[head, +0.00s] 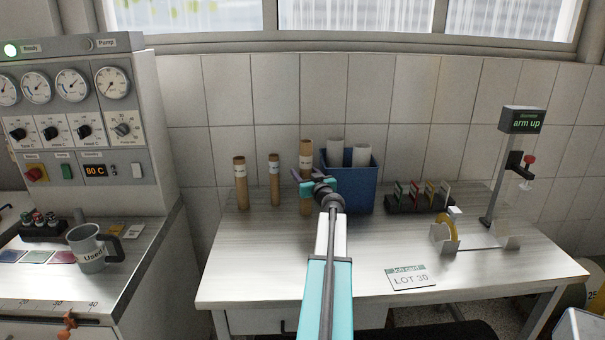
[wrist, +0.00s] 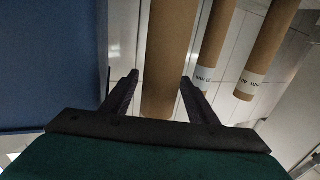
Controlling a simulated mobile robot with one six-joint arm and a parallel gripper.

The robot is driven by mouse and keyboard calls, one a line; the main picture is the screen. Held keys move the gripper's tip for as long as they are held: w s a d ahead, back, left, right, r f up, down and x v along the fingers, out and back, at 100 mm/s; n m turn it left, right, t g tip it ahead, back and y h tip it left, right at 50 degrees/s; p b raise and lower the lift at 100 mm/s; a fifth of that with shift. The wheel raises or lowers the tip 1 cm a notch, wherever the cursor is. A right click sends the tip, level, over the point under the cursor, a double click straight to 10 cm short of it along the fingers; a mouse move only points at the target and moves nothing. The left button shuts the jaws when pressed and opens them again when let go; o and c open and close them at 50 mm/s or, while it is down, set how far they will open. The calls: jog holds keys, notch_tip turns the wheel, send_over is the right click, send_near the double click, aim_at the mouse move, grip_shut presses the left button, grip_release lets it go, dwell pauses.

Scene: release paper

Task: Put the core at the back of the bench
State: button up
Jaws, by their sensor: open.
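Three brown cardboard cores stand upright along the back of the bench (head: 260,255), near the tiled wall. The tallest core (head: 306,149) is just left of a blue bin, and my gripper (head: 311,176) is in front of its lower part. In the wrist view this core (wrist: 168,50) lies between the two spread fingers of my gripper (wrist: 160,79). The gripper is open; I cannot tell whether a finger touches the core. The middle core (head: 274,180) and the left core (head: 240,182) stand apart to the left. The label on the tallest core is too small to read.
The blue bin (head: 358,189) holds pale rolls (head: 362,155) close to the gripper's right. A rack of coloured cards (head: 418,201), a stand reading "arm up" (head: 522,121) and a LOT 30 card (head: 411,277) are farther right. The bench's front left is clear.

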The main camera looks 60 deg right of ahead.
aim_at(308, 176)
jog(key=b+v, duration=0.2)
jog(key=v, duration=0.7)
jog(key=shift+s+a, duration=0.15)
jog(key=shift+s, duration=0.05)
jog(key=shift+r, duration=0.1)
dwell(0.7)
